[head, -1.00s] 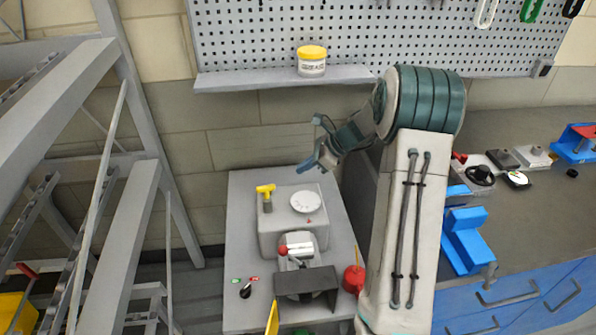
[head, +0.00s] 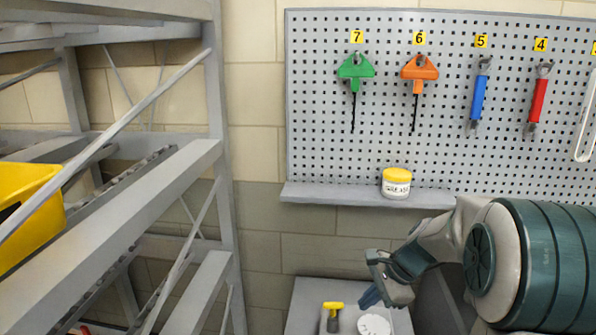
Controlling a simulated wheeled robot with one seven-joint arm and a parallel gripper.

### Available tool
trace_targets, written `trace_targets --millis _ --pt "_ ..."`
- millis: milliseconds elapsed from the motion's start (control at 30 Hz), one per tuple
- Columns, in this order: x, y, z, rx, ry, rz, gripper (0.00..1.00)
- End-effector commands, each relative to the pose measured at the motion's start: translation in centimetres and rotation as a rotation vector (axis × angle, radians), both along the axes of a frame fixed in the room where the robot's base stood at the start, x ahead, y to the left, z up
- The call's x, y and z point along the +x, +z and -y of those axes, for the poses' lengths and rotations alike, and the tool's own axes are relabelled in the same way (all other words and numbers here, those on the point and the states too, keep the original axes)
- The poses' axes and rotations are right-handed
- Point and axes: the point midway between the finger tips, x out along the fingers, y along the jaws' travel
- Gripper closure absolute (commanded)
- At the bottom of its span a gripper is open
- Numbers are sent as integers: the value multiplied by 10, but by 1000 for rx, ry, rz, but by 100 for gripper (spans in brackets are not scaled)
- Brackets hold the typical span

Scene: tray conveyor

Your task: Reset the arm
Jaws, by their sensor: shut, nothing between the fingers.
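My gripper (head: 374,279) is at the lower middle right of the head view, at the end of my folded arm. It is shut and empty. It hangs above the grey bench (head: 307,287), close to the white round dial (head: 375,325) in the picture, with no contact that I can make out. The upper arm fills the lower right corner and hides what lies behind it.
A grey pegboard (head: 445,100) holds green (head: 355,68) and orange (head: 419,70) handled tools. A shelf (head: 340,196) below bears a yellow-lidded grease tub (head: 396,183). A yellow-handled tool (head: 333,312) stands on the bench. A grey rack (head: 150,190) with a yellow bin (head: 28,210) stands left.

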Motion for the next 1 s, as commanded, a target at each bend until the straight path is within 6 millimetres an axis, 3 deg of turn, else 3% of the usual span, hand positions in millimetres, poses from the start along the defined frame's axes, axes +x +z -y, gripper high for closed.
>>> trace_targets --millis 300,700,1000 --pt "-83 31 -20 -259 429 159 100" --pt "-179 43 -19 -555 963 324 100" --pt "-216 40 -12 -681 1205 384 100"
